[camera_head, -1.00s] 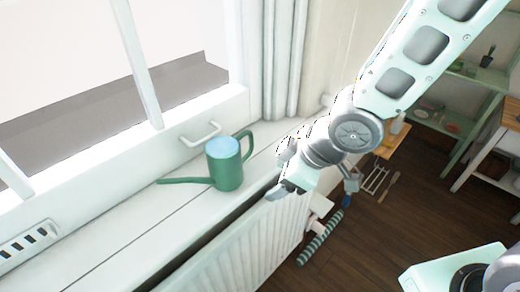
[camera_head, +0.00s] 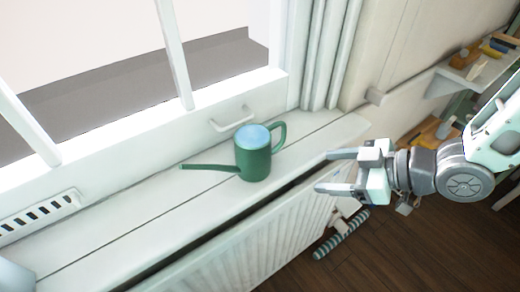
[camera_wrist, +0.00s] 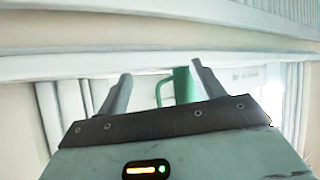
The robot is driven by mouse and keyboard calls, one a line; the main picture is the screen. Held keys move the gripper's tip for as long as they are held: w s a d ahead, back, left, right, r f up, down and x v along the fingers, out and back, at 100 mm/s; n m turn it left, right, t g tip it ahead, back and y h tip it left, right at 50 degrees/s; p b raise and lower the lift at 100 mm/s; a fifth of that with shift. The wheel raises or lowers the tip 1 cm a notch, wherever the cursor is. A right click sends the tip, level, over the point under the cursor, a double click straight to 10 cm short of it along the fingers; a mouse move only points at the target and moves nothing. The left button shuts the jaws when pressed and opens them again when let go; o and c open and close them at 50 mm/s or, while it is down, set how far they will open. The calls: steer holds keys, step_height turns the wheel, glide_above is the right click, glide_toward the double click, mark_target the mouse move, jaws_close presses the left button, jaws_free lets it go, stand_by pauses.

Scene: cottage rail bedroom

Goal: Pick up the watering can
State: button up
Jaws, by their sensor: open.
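The green watering can (camera_head: 254,158) stands upright on the white windowsill (camera_head: 165,212) in the head view. Its spout points left and its handle is on the right, towards my gripper. My gripper (camera_head: 326,171) is to the right of the can, apart from it, with two fingers spread and pointing left at the can. Nothing is between the fingers. In the wrist view my gripper (camera_wrist: 160,84) shows its fingers apart, with part of the green can (camera_wrist: 183,86) visible beyond them, nearer the right finger. The rest of the can is hidden or hard to make out there.
A white radiator (camera_head: 235,250) is below the sill's front edge. A striped roll (camera_head: 342,234) is low beside the radiator. The sill around the can is clear.

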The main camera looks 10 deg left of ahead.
mark_target(270, 154)
steer(key=s+r+g+y, duration=0.1)
steer(key=s+r+y, duration=0.25)
steer(key=y, duration=0.35)
steer(key=shift+n, duration=0.4)
steer(key=a, duration=0.3)
steer(key=w+a, duration=0.1)
steer(key=a, duration=0.7)
steer(key=shift+w+r, duration=0.2)
steer(key=shift+w, duration=0.05)
steer(key=a, duration=0.1)
steer(key=a+p, duration=0.1)
steer(key=a, duration=0.1)
steer(key=a+r+p, duration=0.1)
steer(key=shift+w+a, duration=0.25)
steer(key=shift+a, duration=0.45)
steer(key=shift+f, duration=0.1)
steer(key=c, duration=0.9)
